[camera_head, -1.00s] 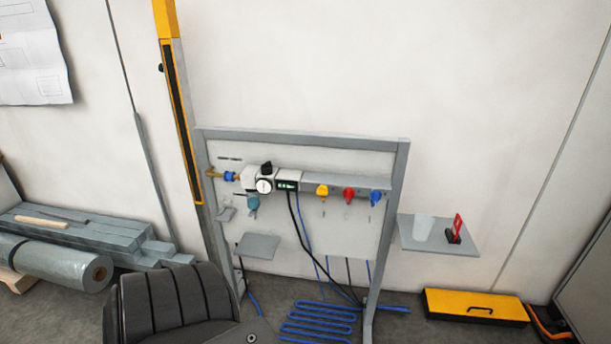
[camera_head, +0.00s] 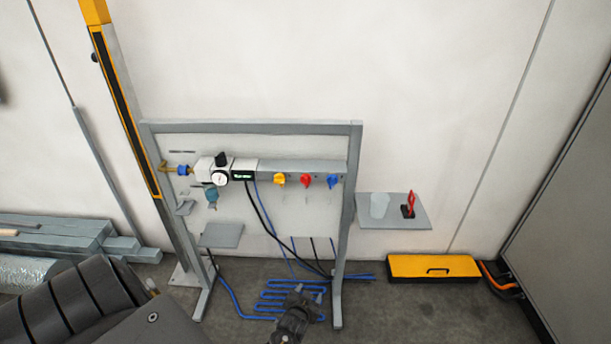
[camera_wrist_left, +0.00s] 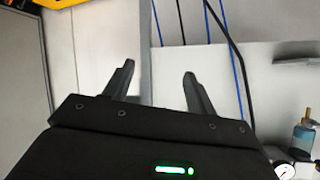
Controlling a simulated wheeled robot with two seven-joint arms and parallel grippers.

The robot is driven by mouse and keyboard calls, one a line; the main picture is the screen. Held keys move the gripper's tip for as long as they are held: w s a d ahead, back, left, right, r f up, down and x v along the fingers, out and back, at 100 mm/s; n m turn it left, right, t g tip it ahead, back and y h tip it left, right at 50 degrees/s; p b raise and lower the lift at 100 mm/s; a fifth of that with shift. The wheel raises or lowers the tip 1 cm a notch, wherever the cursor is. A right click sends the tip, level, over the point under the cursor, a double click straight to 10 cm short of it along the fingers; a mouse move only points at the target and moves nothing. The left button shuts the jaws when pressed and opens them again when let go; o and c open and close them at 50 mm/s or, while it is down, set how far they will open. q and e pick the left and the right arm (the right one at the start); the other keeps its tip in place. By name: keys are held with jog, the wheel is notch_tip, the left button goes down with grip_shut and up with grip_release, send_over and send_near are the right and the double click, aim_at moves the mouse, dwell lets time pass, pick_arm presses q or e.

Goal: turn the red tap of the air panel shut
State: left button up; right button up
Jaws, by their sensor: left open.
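The air panel (camera_head: 265,128) is a grey framed board standing against the wall in the head view. Its red tap (camera_head: 306,181) sits on the manifold bar between a yellow tap (camera_head: 279,179) and a blue tap (camera_head: 332,180). My left gripper (camera_head: 307,292) is low in front of the panel, below the red tap and apart from it. In the left wrist view the left gripper (camera_wrist_left: 158,75) has its two fingers spread with nothing between them; the red tap does not show there. My right gripper is not in view.
A pressure gauge (camera_head: 220,178) and display (camera_head: 244,175) are left of the taps. Black and blue hoses (camera_head: 262,210) hang below. A small shelf (camera_head: 424,222) with a cup (camera_head: 379,205) is at the right. A yellow case (camera_head: 433,267) lies on the floor.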

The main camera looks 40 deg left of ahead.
pick_arm(q)
jog(key=w+a+r+n+t+y+p, duration=0.1)
jog(key=w+a+r+y, duration=0.15)
jog(key=r, duration=0.65)
jog(key=w+a+r+n+t+y+p, duration=0.15)
jog(key=w+r, duration=0.25)
jog(key=r, duration=0.5)
jog(key=n+y, duration=0.2)
jog(key=n, duration=0.2)
send_near(305, 182)
jog(key=shift+m+t, duration=0.35)
jog(key=shift+t, duration=0.1)
jog(key=p+x, duration=0.1)
jog(key=x, duration=0.8)
jog(key=shift+a+f, duration=0.1)
jog(key=shift+f, duration=0.05)
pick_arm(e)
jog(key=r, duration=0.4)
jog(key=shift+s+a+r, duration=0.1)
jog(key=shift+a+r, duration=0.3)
pick_arm(q)
jog(key=shift+c, duration=0.5)
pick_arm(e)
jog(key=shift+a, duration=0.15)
pick_arm(q)
jog(key=c, duration=0.9)
